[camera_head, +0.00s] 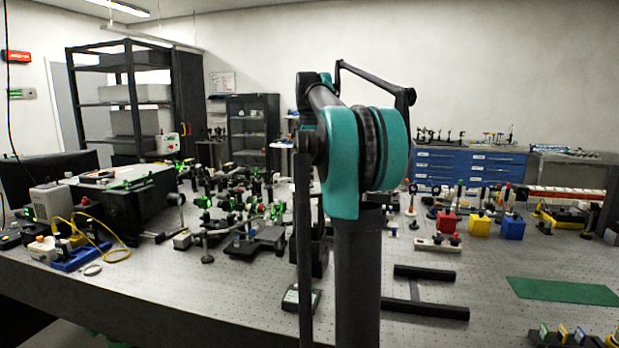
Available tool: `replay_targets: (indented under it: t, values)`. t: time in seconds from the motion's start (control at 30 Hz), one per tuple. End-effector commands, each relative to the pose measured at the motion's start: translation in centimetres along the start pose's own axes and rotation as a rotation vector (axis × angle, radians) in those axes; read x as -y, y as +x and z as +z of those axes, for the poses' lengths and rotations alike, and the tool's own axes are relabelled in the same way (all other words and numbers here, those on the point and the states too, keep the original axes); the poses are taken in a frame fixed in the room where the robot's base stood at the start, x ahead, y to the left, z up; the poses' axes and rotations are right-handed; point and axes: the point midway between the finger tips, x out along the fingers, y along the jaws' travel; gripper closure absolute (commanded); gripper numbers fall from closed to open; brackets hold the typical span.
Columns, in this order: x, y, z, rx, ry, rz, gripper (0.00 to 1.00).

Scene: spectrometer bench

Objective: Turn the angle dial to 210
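No angle dial with readable marks can be made out in the head view. A small dark device with a pale face (301,298) sits on the bench (170,300), partly hidden behind my arm; whether it carries the dial I cannot tell. My teal and black arm stands in the middle of the picture and covers part of the bench behind it. My gripper does not show, so its distance from any dial cannot be seen.
Optical mounts, some green, crowd the bench left of my arm, beside a black box (130,212). Red (447,223), yellow (480,226) and blue (512,228) blocks stand at right. A black frame (425,309) and green mat (562,291) lie nearer, with bare bench between.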

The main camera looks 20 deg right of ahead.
Motion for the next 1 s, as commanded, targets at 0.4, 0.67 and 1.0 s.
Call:
replay_targets:
  t: [0.4, 0.67, 1.0]
  values:
    - [0.02, 0.66, 0.00, 0.000, 0.000, 0.000, 0.59]
    - [0.02, 0.64, 0.00, 0.000, 0.000, 0.000, 0.92]
    - [0.02, 0.63, 0.00, 0.000, 0.015, 0.000, 1.00]
